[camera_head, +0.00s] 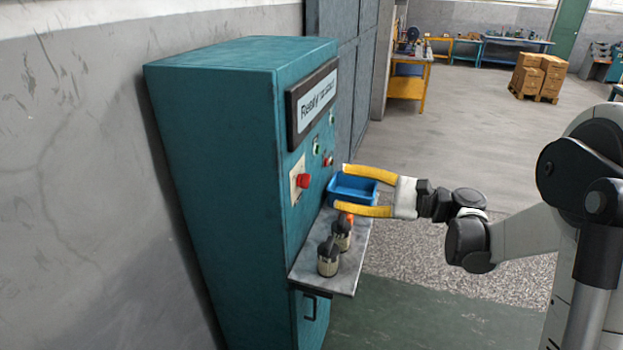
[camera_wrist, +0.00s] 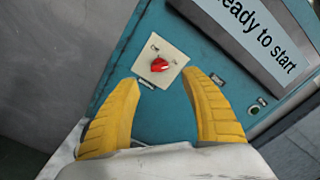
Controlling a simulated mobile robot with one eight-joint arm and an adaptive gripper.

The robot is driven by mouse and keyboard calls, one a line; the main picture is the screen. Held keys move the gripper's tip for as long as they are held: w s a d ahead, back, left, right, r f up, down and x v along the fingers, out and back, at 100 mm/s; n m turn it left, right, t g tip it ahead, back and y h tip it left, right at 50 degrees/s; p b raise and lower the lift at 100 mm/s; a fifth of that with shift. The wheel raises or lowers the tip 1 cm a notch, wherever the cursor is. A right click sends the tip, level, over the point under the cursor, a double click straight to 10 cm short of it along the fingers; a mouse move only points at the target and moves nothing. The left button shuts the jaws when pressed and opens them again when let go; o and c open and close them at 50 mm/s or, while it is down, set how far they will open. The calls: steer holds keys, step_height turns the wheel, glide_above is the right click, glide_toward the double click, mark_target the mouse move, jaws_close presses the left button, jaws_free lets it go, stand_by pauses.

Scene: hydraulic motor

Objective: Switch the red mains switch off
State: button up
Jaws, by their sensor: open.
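The red mains switch (camera_head: 303,181) is a red knob on a cream plate on the front of the teal cabinet (camera_head: 225,150). In the wrist view the red switch (camera_wrist: 159,65) sits on its square plate (camera_wrist: 172,57), just beyond the gap between my fingertips. Its markings are too small to read surely. My gripper (camera_head: 341,187) has two yellow fingers, spread apart with nothing between them. It points at the cabinet front and is apart from the switch. The wrist view shows both fingers of my gripper (camera_wrist: 160,80).
A display (camera_head: 317,104) reading "Ready to start" is above the switch. Other small buttons (camera_head: 328,160) are to its right. A shelf (camera_head: 338,277) below holds a blue bin (camera_head: 352,190) and dark-topped cylindrical parts (camera_head: 328,262). Open floor lies to the right.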

mark_target(309, 182)
steer(key=b+x, duration=0.1)
steer(key=x, duration=0.8)
steer(key=shift+a+f+b, duration=0.1)
steer(key=shift+a+b, duration=0.1)
steer(key=shift+b, duration=0.1)
jaws_close()
